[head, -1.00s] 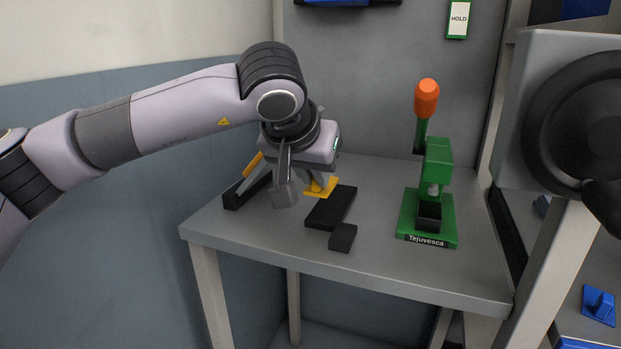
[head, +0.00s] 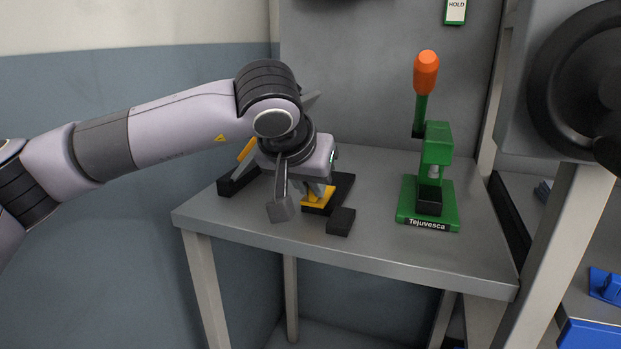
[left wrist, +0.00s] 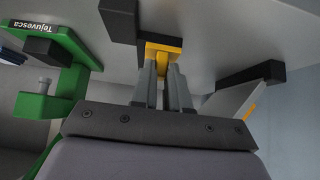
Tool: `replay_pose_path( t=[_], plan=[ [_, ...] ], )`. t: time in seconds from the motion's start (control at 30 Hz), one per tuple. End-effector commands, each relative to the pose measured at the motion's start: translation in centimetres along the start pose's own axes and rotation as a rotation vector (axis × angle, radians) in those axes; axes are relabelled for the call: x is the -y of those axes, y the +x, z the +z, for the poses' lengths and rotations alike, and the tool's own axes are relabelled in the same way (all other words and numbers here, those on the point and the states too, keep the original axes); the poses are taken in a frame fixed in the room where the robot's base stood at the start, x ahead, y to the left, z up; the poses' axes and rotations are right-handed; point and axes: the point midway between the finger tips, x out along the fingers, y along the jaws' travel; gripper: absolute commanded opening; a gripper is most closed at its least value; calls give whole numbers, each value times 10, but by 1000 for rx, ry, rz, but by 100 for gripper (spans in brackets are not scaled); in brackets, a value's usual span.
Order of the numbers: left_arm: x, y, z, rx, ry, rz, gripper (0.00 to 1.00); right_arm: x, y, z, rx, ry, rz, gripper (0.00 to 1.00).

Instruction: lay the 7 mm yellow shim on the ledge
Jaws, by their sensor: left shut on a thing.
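The yellow shim (head: 317,200) is between the fingers of my left gripper (head: 319,188). In the left wrist view the shim (left wrist: 165,47) sits across the fingertips of the same gripper (left wrist: 163,58), which is shut on it. The shim is over or against the left side of a flat black block (head: 343,186), likely the ledge; I cannot tell whether it touches. A smaller black block (head: 341,222) stands at the near end of that block. It also shows in the left wrist view (left wrist: 118,18). My right gripper is not in view.
A black holder (head: 228,187) with a slanted grey plate and a yellow piece (head: 246,150) stands left, partly behind my arm. A green press (head: 437,155) with an orange handle stands at the right. The grey table (head: 300,236) is clear at the front.

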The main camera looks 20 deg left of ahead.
Motion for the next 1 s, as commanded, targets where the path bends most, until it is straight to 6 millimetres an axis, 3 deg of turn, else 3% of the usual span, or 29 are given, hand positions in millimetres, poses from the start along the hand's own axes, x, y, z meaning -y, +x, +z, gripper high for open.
replay_pose_path(
  t=[0.27,1.0],
  plan=[
    [0,0,0,-2,0,1,0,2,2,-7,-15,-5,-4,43],
    [0,7,6,-2,0,1,0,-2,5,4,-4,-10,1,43]
  ],
)
